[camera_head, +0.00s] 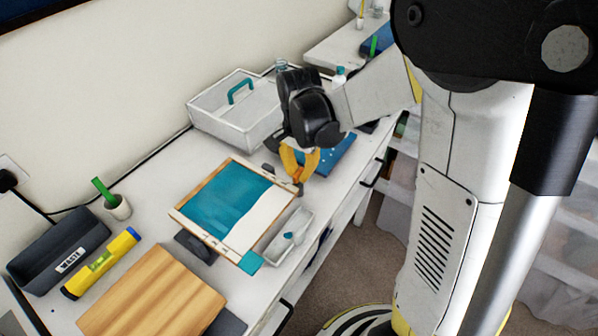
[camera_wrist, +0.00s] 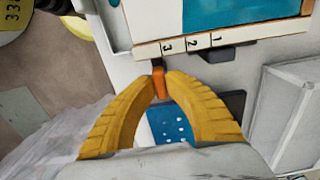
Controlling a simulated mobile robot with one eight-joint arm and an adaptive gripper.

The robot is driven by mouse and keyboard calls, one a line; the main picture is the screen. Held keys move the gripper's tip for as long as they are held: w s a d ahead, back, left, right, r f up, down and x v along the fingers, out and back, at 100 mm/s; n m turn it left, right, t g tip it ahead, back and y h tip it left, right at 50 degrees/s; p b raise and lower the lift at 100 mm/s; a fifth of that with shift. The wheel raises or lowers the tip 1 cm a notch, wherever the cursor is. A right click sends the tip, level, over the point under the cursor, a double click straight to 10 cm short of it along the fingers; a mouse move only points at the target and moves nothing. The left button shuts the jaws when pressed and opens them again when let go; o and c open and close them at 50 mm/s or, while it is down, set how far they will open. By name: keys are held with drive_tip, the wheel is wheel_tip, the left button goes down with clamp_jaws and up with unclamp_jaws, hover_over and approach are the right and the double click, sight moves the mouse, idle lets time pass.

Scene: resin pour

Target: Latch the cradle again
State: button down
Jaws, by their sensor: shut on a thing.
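A framed tray (camera_head: 225,208) with teal resin over part of its pale floor lies on the bench. Its edge with marks 1, 2 and 3 (camera_wrist: 190,44) shows in the wrist view. Dark cradle parts (camera_head: 195,246) show at its near-left edge. My gripper (camera_head: 300,178) is at the tray's far-right corner. In the wrist view my gripper's yellow fingers (camera_wrist: 160,88) are shut on a small orange latch tab (camera_wrist: 159,78) just outside the numbered edge. I cannot tell whether the latch is engaged.
A blue perforated mat (camera_head: 334,155) lies below and behind my gripper. A white caddy with a teal handle (camera_head: 228,113) stands at the back. A small grey tray (camera_head: 283,243) is beside the framed tray. A wooden board (camera_head: 155,297) and waste bin (camera_head: 60,250) are nearer.

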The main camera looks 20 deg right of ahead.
sight(299, 172)
idle(0.4)
drive_tip(key=c, duration=1.7)
unclamp_jaws()
wheel_tip(299, 172, up, 12)
drive_tip(key=s+f+n+t+b, duration=0.1)
drive_tip(key=s+n+t+b, duration=0.2)
drive_tip(key=s+n+t, duration=0.4)
drive_tip(key=s+n, duration=0.3)
drive_tip(key=s, duration=0.2)
drive_tip(key=shift+s+n, duration=0.35)
drive_tip(key=shift+n, duration=0.05)
